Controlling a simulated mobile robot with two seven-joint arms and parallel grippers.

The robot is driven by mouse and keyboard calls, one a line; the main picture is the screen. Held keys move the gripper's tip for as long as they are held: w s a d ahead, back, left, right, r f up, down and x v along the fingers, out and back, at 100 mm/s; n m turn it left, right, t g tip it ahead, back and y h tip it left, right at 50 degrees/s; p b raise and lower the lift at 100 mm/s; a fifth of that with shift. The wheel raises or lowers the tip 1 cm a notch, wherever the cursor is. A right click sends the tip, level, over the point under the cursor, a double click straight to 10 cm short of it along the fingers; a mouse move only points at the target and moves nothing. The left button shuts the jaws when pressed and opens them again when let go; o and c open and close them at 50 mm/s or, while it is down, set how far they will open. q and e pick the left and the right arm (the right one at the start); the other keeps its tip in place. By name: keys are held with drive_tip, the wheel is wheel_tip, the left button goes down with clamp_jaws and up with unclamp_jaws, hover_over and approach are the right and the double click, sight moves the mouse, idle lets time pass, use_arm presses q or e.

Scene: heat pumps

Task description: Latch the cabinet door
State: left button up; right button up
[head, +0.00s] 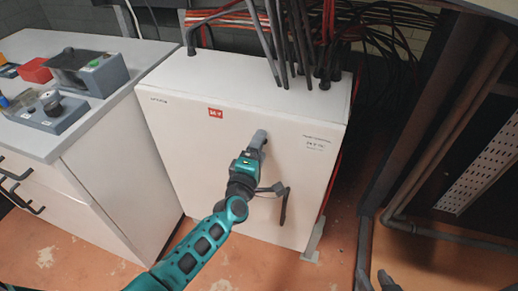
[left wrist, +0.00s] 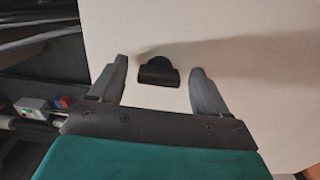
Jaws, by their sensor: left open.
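The white cabinet (head: 225,75) stands in the middle of the head view. Its front door (head: 190,140) looks flush with the body. My left gripper (head: 260,138) is at the upper middle of the door, pointing at its face. In the left wrist view, a black latch piece (left wrist: 158,72) on the white door lies between the two open fingers, apart from both. In the head view the gripper hides this piece. A dark upright handle (head: 284,207) shows lower on the door, right of my forearm. Part of what seems my right gripper (head: 388,281) shows at the bottom edge.
A white counter (head: 120,100) with drawers stands at the left, bearing grey control boxes (head: 90,72) and a red box (head: 35,70). Dark pipes (head: 290,40) rise from the cabinet top. A dark frame with pipes (head: 440,120) stands at the right. Floor shows in front.

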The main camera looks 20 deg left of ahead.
use_arm(q)
drive_tip(key=s+p, duration=0.1)
drive_tip(key=s, duration=1.2)
drive_tip(key=shift+a, duration=0.2)
use_arm(e)
drive_tip(key=shift+s+d+r, duration=0.15)
drive_tip(key=shift+d+r, duration=0.05)
drive_tip(key=shift+r, duration=0.05)
use_arm(q)
drive_tip(key=s+a+f+m+g+p, duration=0.1)
drive_tip(key=s+m, duration=0.4)
drive_tip(key=m, duration=0.5)
drive_tip(key=s+a+f+m+g+h+p, duration=0.1)
drive_tip(key=s+f+m+g+p, duration=0.1)
drive_tip(key=s+m+g, duration=0.4)
drive_tip(key=m+p, duration=0.1)
drive_tip(key=m, duration=0.3)
drive_tip(key=shift+f, duration=0.35)
use_arm(e)
drive_tip(key=shift+s+d+r+h, duration=0.15)
drive_tip(key=shift+d+r, duration=0.15)
drive_tip(key=shift+r, duration=0.3)
drive_tip(key=shift+s+d+r+h, duration=0.15)
drive_tip(key=shift+d+r, duration=0.15)
drive_tip(key=shift+r, duration=0.3)
